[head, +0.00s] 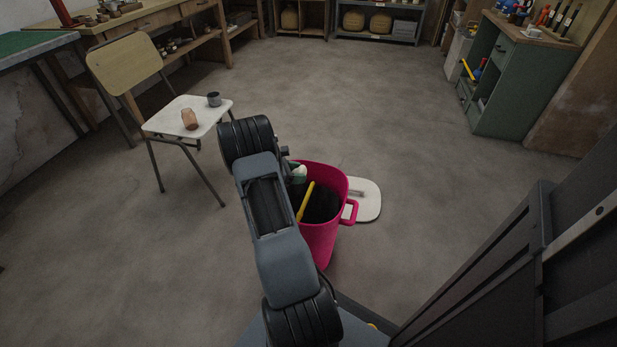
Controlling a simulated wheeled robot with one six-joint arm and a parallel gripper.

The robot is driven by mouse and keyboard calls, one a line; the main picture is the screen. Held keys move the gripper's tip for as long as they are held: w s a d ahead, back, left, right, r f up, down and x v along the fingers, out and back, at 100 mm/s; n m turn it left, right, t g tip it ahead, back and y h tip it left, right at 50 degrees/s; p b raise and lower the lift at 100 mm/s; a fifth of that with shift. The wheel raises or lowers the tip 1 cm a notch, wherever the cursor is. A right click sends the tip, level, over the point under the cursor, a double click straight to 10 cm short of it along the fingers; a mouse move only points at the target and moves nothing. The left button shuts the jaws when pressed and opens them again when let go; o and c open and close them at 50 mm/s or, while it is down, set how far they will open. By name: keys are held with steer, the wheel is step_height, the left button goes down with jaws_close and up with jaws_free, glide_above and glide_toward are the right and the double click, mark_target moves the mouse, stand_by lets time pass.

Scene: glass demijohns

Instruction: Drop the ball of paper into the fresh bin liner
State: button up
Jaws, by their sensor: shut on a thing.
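A magenta bin (323,236) stands on the floor in the middle of the head view, open at the top, with a handle on its right side. A black liner (322,205) shows inside it. A yellow stick-like thing slants across the bin's mouth. My gripper (291,172) is mostly hidden behind my arm, at the left part of the bin's mouth. It is shut on a small pale thing, apparently the ball of paper (299,172), which shows only in part. I cannot tell its exact height above the liner.
A white lid (368,201) lies on the floor behind the bin. A chair (186,115) with a grey mug (214,99) and an amber glass (189,119) stands left. A green cabinet (505,85) stands at the back right. The floor between is clear.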

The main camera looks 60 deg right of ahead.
steer(key=shift+s+d+f+m+g+y, duration=0.25)
steer(key=shift+s+d, duration=0.25)
steer(key=shift+s, duration=0.15)
steer(key=shift+s+d+f+m+g+y, duration=0.15)
steer(key=shift+s+d+f+m, duration=0.1)
steer(key=shift+s+d, duration=0.3)
step_height(320, 180, down, 6)
steer(key=b, duration=0.5)
steer(key=shift+s+d, duration=0.15)
steer(key=shift+s, duration=0.2)
steer(key=o, duration=1)
steer(key=p+v, duration=0.4)
steer(key=v, duration=1)
steer(key=shift+d, duration=0.15)
